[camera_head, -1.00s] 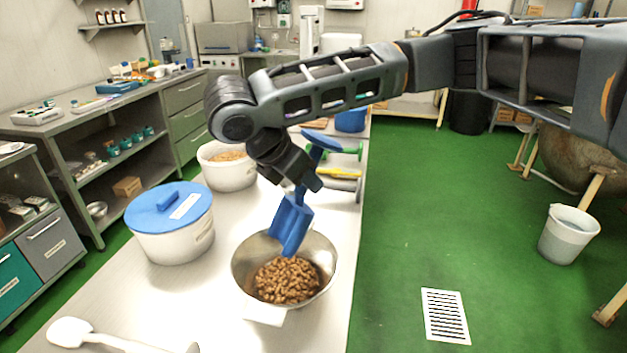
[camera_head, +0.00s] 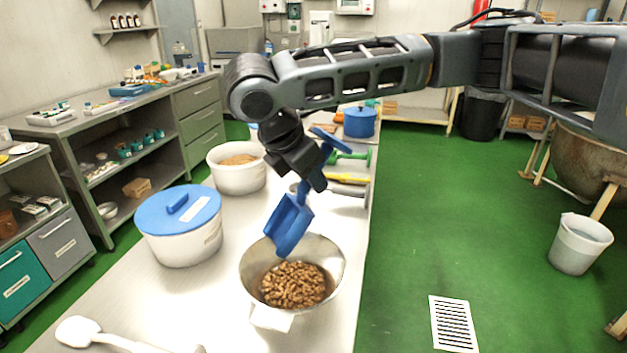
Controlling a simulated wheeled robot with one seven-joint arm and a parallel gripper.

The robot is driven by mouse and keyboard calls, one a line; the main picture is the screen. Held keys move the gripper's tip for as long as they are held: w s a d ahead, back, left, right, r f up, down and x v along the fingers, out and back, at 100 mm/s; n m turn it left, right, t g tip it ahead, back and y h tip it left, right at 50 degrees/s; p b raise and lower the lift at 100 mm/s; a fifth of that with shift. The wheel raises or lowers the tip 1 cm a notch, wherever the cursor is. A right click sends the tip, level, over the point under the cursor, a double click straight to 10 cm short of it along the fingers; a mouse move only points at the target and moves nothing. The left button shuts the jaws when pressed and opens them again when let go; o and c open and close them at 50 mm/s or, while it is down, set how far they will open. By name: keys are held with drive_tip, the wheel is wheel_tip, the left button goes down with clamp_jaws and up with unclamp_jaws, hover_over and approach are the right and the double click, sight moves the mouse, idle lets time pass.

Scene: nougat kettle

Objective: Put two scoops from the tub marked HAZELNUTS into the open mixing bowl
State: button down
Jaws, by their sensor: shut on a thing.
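My gripper (camera_head: 311,178) is shut on a blue scoop (camera_head: 289,225), whose handle runs up behind the fingers. The scoop is tilted with its lip down, over the back of the open metal bowl (camera_head: 340,268). I see no nuts in the scoop; its inside is only partly visible. Brown nuts lie in the bowl, and a white tag hangs at its front. An open white tub (camera_head: 238,179) with tan contents stands behind to the left. A white tub with a blue lid (camera_head: 180,212) stands nearer; its label is too small to read.
A white spoon-like utensil (camera_head: 90,333) lies at the table's front left. Green-handled and yellow tools (camera_head: 350,178) and a blue pot (camera_head: 359,123) are farther back on the table (camera_head: 130,310). The green floor to the right is open, with a bucket (camera_head: 580,245).

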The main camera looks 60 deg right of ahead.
wheel_tip(320, 180, up, 2)
drive_tip(key=t+y, duration=0.1)
drive_tip(key=y, duration=0.1)
drive_tip(key=t+y, duration=0.1)
drive_tip(key=y, duration=0.2)
drive_tip(key=shift+m+t, duration=0.3)
wheel_tip(320, 180, up, 2)
drive_tip(key=t+y, duration=0.2)
drive_tip(key=y, duration=0.2)
drive_tip(key=shift+y, duration=0.3)
